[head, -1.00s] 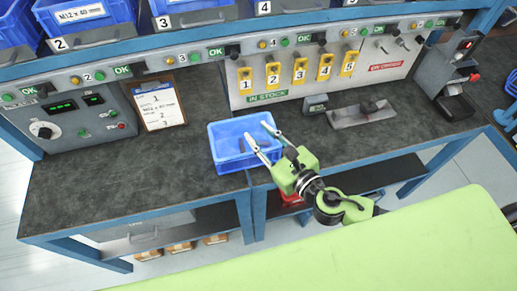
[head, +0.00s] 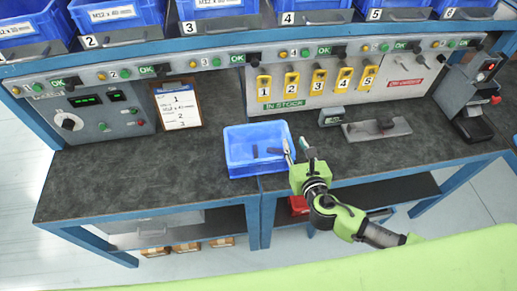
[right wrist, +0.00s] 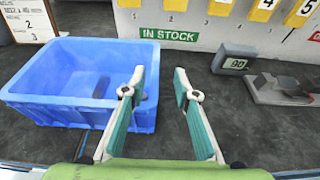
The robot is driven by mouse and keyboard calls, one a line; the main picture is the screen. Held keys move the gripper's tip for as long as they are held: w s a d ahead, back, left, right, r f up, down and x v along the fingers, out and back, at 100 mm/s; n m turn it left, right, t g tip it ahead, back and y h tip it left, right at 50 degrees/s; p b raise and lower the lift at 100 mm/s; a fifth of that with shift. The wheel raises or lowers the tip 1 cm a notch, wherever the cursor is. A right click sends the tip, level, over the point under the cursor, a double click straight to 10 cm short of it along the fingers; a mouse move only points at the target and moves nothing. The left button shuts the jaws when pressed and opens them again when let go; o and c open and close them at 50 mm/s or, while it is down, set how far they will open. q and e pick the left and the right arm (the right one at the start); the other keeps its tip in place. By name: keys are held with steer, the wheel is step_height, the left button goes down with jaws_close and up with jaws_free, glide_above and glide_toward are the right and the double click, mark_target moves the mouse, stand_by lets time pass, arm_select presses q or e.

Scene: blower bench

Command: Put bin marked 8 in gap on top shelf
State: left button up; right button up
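A blue open bin (head: 240,168) stands on the dark bench; no number on it can be read. Small dark shapes show inside it. My right gripper (head: 297,147) is at the bin's right side, with its fingers apart and nothing held. In the right wrist view, the left finger overlaps the bin (right wrist: 60,112) and the right finger is beyond its right wall; I cannot tell whether either touches. Blue bins stand on the shelf (head: 255,38) at the top, with number plates 2 to 6 readable. No gap or 8 plate shows. My left gripper is not in view.
A control box (head: 95,118) and a clipboard (head: 179,105) stand left of the bin. Yellow numbered tags (head: 318,82) hang on the panel behind. A small display (head: 332,116), a metal plate (head: 377,129) and a dark device (head: 470,100) are to the right. The left bench top is clear.

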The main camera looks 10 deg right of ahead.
mark_target(290, 138)
steer(key=x, duration=0.5)
steer(key=shift+a+p, duration=0.3)
steer(key=shift+a, duration=0.05)
steer(key=shift+s, duration=0.1)
jaws_close()
